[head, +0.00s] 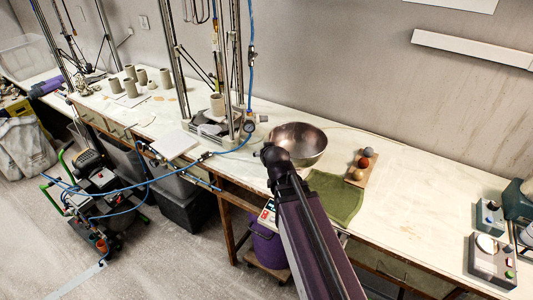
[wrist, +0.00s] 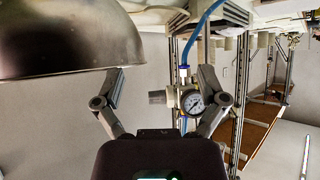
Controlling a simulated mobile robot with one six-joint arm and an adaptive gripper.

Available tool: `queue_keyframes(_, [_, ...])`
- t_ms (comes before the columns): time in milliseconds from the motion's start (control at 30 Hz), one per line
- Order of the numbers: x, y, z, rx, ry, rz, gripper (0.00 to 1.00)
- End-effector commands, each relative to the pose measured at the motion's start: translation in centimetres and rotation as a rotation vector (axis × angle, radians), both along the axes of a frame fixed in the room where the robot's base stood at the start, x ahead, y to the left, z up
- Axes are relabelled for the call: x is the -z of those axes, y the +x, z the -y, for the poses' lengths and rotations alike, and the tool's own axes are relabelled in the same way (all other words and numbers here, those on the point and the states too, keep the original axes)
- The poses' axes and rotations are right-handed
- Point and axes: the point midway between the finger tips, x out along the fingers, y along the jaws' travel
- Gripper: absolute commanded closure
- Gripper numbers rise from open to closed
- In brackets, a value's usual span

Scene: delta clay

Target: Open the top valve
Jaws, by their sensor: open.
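The top valve (head: 251,53) is a small dark fitting on the blue hose (head: 251,82) beside the metal frame in the head view; its handle is too small to read. Lower on this line is a round pressure gauge (head: 249,126). In the wrist view, which looks upside down, the gauge (wrist: 192,103) and a grey fitting (wrist: 184,73) with blue hose appear between the fingers of my gripper (wrist: 160,80). The fingers are spread and empty, with the gauge beyond them. In the head view my arm hides most of the gripper, near the bowl and below the top valve.
A metal bowl (head: 298,140) stands on the long bench (head: 430,205), close to my arm; it also fills the upper left of the wrist view (wrist: 70,40). A green cloth (head: 335,197) and a board with coloured balls (head: 357,176) lie right of it. Another hose valve (head: 205,155) hangs in front.

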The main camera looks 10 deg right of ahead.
Motion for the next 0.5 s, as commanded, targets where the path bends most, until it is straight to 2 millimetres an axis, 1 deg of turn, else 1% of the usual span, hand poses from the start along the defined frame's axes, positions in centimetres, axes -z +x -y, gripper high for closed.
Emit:
queue_keyframes(133, [-0.02, 0.01, 0.0, 0.0, 0.0, 0.001, 0.09])
queue_keyframes(167, [-0.02, 0.02, 0.01, 0.0, 0.0, 0.001, 0.15])
queue_keyframes(200, [-0.02, 0.02, 0.01, 0.0, 0.0, 0.001, 0.26])
queue_keyframes(267, [-0.02, 0.02, 0.01, 0.0, 0.0, 0.001, 0.44])
queue_keyframes(300, [-0.03, 0.02, 0.02, 0.0, 0.0, 0.001, 0.56])
queue_keyframes(367, [-0.13, 0.04, 0.06, 0.0, -0.002, 0.004, 0.74])
queue_keyframes(400, [-0.27, 0.08, 0.1, 0.002, -0.004, 0.007, 0.86])
queue_keyframes(433, [-0.42, 0.13, 0.16, 0.002, -0.007, 0.011, 0.95])
queue_keyframes(467, [-0.64, 0.19, 0.22, 0.002, -0.011, 0.016, 1.0])
queue_keyframes(500, [-1.0, 0.29, 0.35, 0.004, -0.017, 0.026, 1.0])
